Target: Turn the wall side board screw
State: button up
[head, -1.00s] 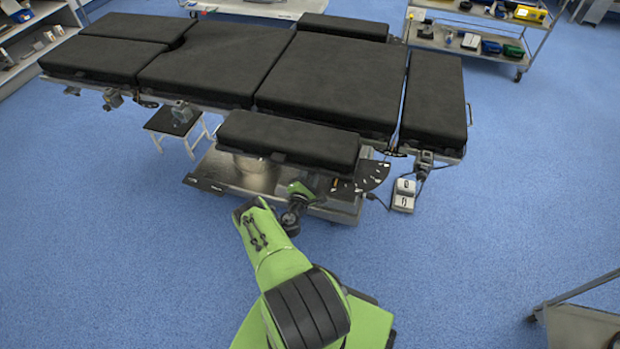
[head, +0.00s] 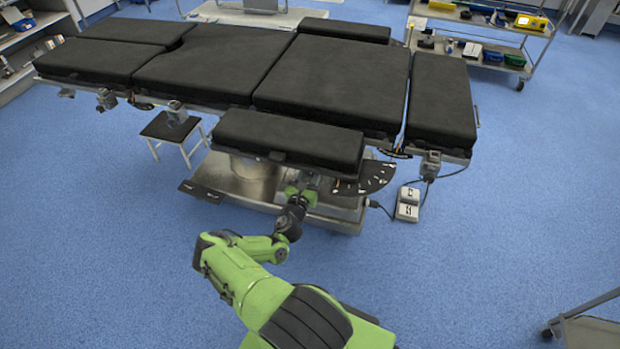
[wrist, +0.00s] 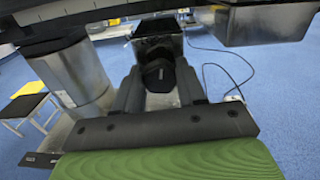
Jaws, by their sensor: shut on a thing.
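The side board (head: 290,138) is a black padded panel along the near side of the operating table. In the wrist view a black, rounded screw knob (wrist: 160,76) sits beneath the table structure. My gripper (wrist: 159,88) has one dark finger on each side of the knob and is shut on it. In the head view my gripper (head: 308,182) is under the side board's near edge, and my own arm partly hides it. The knob cannot be made out in the head view.
The metal table column (wrist: 72,75) stands left of my gripper in the wrist view. The table base (head: 240,178) lies below. A foot pedal (head: 407,204) with a cable is on the floor to the right. A black-topped stool (head: 170,127) stands left. The near floor is open.

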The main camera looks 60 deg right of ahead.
jog(key=shift+a+f+n, duration=0.1)
jog(key=shift+f+n, duration=0.2)
jog(key=shift+n, duration=0.6)
jog(key=shift+b, duration=0.3)
jog(key=o, duration=0.8)
jog(key=shift+o, duration=1.3)
jog(key=shift+r, duration=0.1)
jog(key=s+a+p, duration=0.2)
jog(key=a+p, duration=0.1)
jog(key=a, duration=1.2)
jog(key=shift+s+a, duration=0.2)
jog(key=shift+a, duration=0.1)
